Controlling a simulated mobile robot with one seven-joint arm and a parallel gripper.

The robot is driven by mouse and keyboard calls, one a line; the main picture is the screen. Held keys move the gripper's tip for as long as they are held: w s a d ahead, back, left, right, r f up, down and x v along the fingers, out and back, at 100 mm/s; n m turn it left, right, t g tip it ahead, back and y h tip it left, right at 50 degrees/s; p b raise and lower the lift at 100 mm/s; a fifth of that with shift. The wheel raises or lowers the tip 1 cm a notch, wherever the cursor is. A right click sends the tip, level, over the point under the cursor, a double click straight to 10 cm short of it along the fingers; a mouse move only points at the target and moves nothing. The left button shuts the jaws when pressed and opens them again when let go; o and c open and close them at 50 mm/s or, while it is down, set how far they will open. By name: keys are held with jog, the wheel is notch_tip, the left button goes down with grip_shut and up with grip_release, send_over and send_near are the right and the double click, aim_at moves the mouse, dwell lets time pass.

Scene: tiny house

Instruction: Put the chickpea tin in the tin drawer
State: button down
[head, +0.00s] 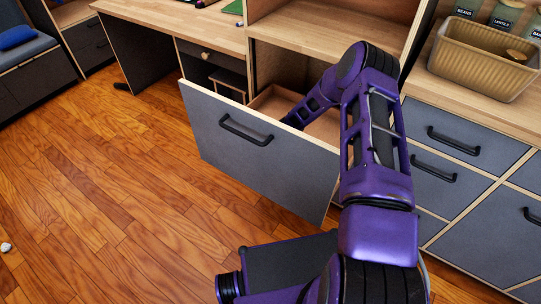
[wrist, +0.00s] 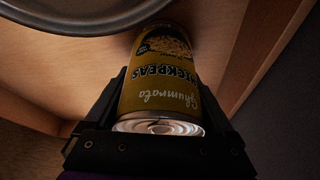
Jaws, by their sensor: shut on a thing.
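The chickpea tin (wrist: 160,75) is yellow-brown with a chickpea picture and "CHICKPEAS" lettering. In the wrist view it sits between the fingers of my gripper (wrist: 165,100), which is shut on it. Its shiny metal end (wrist: 158,126) faces the camera. In the head view a large grey-fronted drawer (head: 255,150) with a black handle is pulled open, and my arm reaches down into it. My gripper and the tin are hidden there behind the drawer front and arm. Wooden inner walls (wrist: 100,85) surround the tin in the wrist view. I cannot tell whether the tin touches the drawer floor.
A round grey metal rim (wrist: 85,22) lies close to the tin at upper left in the wrist view. In the head view, closed drawers (head: 455,143) and a ribbed basket (head: 483,60) on the counter are at right. The wooden floor (head: 110,190) at left is mostly clear.

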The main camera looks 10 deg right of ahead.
jog(key=shift+f, duration=0.2)
grip_release()
jog(key=p+v, duration=0.2)
jog(key=v, duration=1)
jog(key=shift+r, duration=0.25)
jog(key=shift+w, duration=0.1)
